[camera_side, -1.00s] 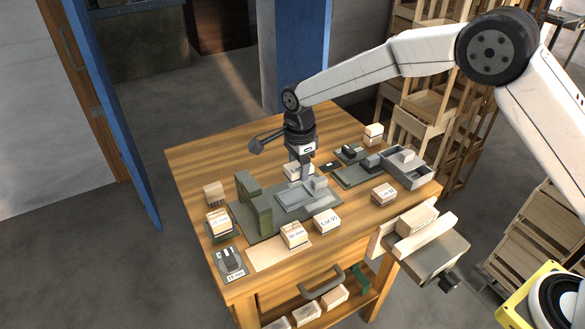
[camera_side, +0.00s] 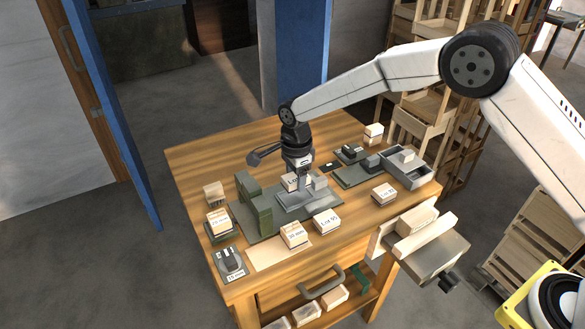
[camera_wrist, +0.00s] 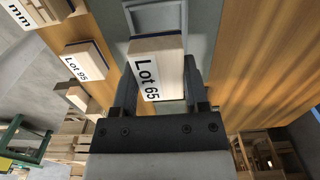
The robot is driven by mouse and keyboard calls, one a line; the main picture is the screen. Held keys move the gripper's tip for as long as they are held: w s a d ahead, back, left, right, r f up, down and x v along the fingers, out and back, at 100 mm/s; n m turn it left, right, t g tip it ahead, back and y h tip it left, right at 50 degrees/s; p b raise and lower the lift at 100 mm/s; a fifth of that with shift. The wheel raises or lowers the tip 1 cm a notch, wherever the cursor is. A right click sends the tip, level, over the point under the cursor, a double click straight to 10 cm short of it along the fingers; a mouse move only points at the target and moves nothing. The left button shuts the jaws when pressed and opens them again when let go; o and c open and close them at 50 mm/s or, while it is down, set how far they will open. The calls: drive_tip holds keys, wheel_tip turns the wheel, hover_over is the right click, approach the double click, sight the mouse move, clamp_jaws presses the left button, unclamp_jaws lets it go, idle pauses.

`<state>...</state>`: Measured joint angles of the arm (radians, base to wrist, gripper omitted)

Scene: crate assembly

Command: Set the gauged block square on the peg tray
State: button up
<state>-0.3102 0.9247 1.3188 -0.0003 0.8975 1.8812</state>
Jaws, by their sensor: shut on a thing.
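My gripper (camera_side: 299,178) is shut on a pale wooden block (camera_side: 290,182) above the grey-green plate in the side view. In the wrist view the block (camera_wrist: 157,70) sits between the two dark fingers of my gripper (camera_wrist: 160,85), and its label reads "Lot 65". The gap between block and tray is hard to judge; pegs cannot be made out.
A green upright fixture (camera_side: 262,215) stands at the plate's left. Labelled blocks, one reading "Lot 95" (camera_side: 326,222) and another (camera_side: 294,235), stand in front. A grey bin (camera_side: 419,177) stands at the right, and a vise (camera_side: 428,250) is fixed at the table's right front edge.

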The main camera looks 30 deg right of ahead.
sight(296, 197)
drive_tip(key=shift+f, duration=1.7)
drive_tip(key=shift+f, duration=0.15)
drive_tip(key=o, duration=1.3)
drive_tip(key=shift+r, duration=3.55)
drive_tip(key=shift+d, duration=0.1)
